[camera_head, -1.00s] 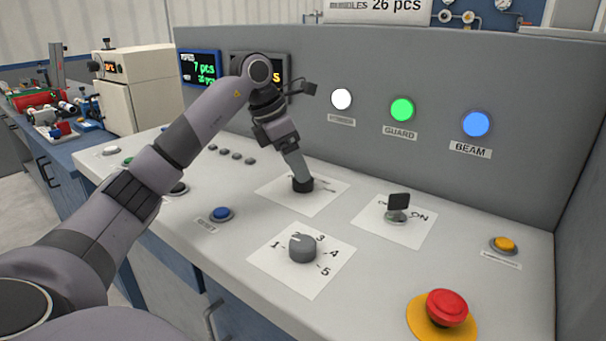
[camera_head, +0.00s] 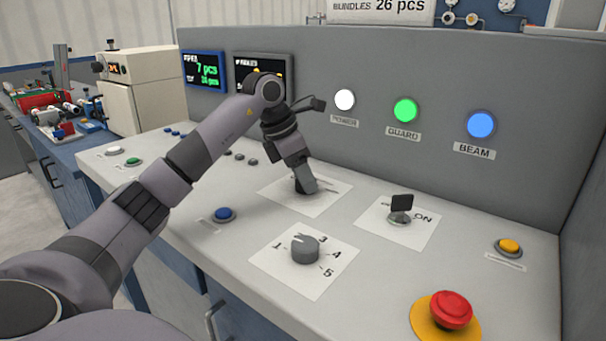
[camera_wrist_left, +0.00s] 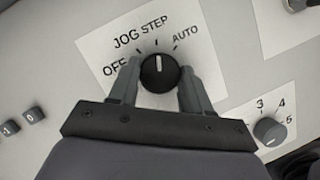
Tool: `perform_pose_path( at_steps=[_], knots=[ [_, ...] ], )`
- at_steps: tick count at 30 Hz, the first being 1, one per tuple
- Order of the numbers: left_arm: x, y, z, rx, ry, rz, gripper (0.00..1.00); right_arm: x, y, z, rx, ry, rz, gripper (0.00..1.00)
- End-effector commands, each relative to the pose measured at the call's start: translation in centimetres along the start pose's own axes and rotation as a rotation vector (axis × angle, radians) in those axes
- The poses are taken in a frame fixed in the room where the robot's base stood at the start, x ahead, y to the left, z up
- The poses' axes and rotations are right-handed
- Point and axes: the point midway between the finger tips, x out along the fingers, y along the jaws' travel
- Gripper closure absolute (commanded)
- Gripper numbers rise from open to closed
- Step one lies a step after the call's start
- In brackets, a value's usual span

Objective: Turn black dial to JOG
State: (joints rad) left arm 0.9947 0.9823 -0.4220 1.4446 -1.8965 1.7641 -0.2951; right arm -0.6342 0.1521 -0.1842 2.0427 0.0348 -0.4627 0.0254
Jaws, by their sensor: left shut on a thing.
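The black dial (camera_wrist_left: 159,74) sits on a white plate (camera_wrist_left: 97,52) marked OFF, JOG, STEP and AUTO. Its white pointer line points up in the left wrist view, towards the STEP mark. My left gripper (camera_wrist_left: 158,86) is shut on the dial, with one finger on each side. In the head view my left gripper (camera_head: 305,187) reaches down onto the same plate and hides most of the dial. My right gripper is not in view.
A grey numbered knob (camera_head: 305,250), a blue button (camera_head: 223,214) and a black key switch (camera_head: 401,205) stand around the dial. A red emergency button (camera_head: 450,308) is at the front right. The upright panel (camera_head: 370,145) rises behind.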

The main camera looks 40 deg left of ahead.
Motion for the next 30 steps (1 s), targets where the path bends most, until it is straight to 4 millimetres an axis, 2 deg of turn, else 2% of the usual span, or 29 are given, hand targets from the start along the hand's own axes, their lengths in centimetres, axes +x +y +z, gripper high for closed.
perform_pose_path(
  at_steps=[8,18,30],
  knots=[
    [-0.2,-0.1,0.1,-0.109,0.001,0.047,0.82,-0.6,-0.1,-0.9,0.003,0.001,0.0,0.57],
    [-0.3,-0.2,0.2,-0.354,0.0,0.149,0.82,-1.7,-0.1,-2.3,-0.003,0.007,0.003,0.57],
    [-0.1,-0.4,0.2,-0.576,-0.002,0.239,0.82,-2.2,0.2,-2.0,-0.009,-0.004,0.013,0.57]
  ],
)
